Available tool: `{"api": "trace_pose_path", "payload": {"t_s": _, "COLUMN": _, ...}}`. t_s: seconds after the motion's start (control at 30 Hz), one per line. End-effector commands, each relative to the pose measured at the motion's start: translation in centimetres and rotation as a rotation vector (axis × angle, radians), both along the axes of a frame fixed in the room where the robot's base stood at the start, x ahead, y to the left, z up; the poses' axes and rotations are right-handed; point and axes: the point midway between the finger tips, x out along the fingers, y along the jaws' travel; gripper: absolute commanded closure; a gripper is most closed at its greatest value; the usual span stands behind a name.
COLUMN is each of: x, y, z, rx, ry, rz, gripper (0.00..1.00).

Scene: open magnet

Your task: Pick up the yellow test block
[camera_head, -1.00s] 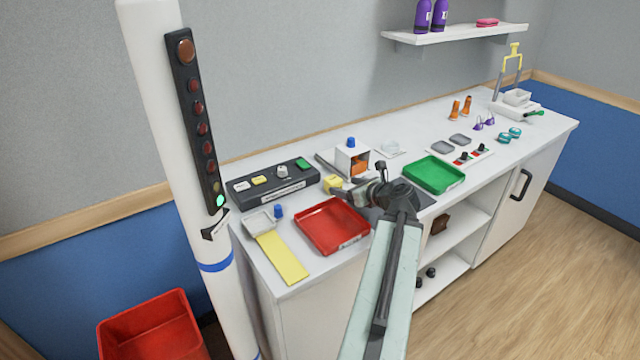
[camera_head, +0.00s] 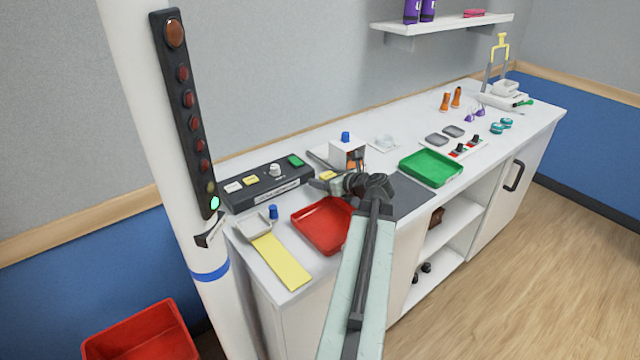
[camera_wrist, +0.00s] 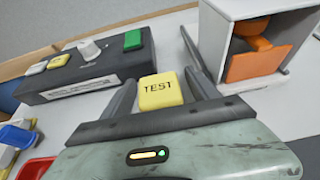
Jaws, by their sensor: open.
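The yellow test block (camera_wrist: 160,92) sits on the white counter with the word TEST facing up in the wrist view. In the head view the yellow block (camera_head: 329,176) shows only in part, just behind my gripper. My gripper (camera_wrist: 160,78) is open, with one finger on each side of the block. Gaps show between the block and both fingers, so I see no contact. In the head view my gripper (camera_head: 325,183) is low over the counter, behind the red tray.
A black control box (camera_head: 266,186) stands left of the block. A white box with an orange part (camera_wrist: 255,50) stands close on the right. The red tray (camera_head: 323,224) and green tray (camera_head: 431,167) lie in front. A grey mat (camera_head: 410,196) lies between them.

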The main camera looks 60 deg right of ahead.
Motion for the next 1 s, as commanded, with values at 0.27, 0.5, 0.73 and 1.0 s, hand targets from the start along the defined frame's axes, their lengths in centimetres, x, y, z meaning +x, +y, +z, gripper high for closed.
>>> {"api": "trace_pose_path", "payload": {"t_s": 0.27, "x": 0.1, "y": -0.6, "z": -0.5, "rx": 0.001, "ry": 0.002, "rz": -0.005, "gripper": 0.31}}
{"api": "trace_pose_path", "payload": {"t_s": 0.5, "x": 0.0, "y": -0.6, "z": -0.5, "rx": 0.0, "ry": 0.002, "rz": -0.006, "gripper": 0.95}}
{"api": "trace_pose_path", "payload": {"t_s": 0.73, "x": 0.0, "y": -0.6, "z": -0.5, "rx": 0.0, "ry": 0.002, "rz": -0.006, "gripper": 1.0}}
{"api": "trace_pose_path", "payload": {"t_s": 1.0, "x": 0.1, "y": -0.5, "z": 0.5, "rx": 0.0, "ry": 0.001, "rz": -0.004, "gripper": 1.0}}
